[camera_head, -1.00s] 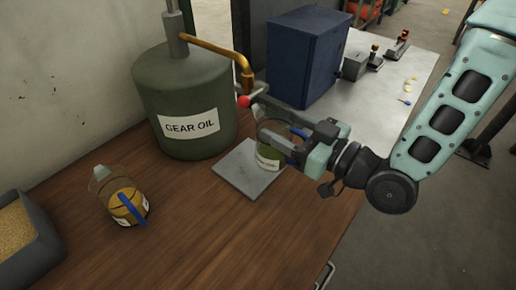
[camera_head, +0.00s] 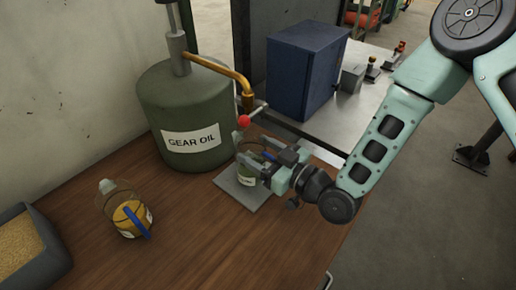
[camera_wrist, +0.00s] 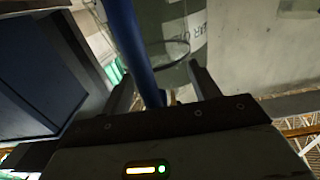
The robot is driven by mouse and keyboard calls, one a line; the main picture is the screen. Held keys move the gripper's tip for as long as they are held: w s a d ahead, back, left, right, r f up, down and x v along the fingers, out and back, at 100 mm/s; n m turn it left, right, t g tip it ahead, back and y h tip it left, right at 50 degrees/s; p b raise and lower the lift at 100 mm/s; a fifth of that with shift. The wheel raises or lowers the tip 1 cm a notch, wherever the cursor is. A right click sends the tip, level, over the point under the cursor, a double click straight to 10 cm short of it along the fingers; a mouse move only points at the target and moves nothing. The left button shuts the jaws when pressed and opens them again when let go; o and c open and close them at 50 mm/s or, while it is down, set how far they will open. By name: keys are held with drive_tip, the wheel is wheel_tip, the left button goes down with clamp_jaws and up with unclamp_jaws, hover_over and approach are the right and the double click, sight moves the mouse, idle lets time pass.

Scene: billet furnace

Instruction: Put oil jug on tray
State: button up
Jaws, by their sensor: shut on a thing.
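My fingers hide part of the jug. In the wrist view, the blue handle (camera_wrist: 132,45) runs between my fingers, with the jug's clear rim (camera_wrist: 170,52) beyond. A second clear jug (camera_head: 130,216) with yellow oil and a blue handle stands on the wooden table to the left.
A large green gear oil drum (camera_head: 186,112) with a brass spout and red knob (camera_head: 246,122) stands right behind the tray. A grey bin (camera_head: 32,250) of grain-like material is at the left. A blue cabinet (camera_head: 303,70) stands on a grey bench behind. The table front is clear.

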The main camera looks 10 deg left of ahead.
drive_tip(key=shift+w+a+f, duration=0.15)
drive_tip(key=shift+f, duration=0.05)
drive_tip(key=shift+f, duration=0.2)
drive_tip(key=o, duration=1.6)
drive_tip(key=shift+c, duration=0.2)
drive_tip(key=shift+r, duration=0.15)
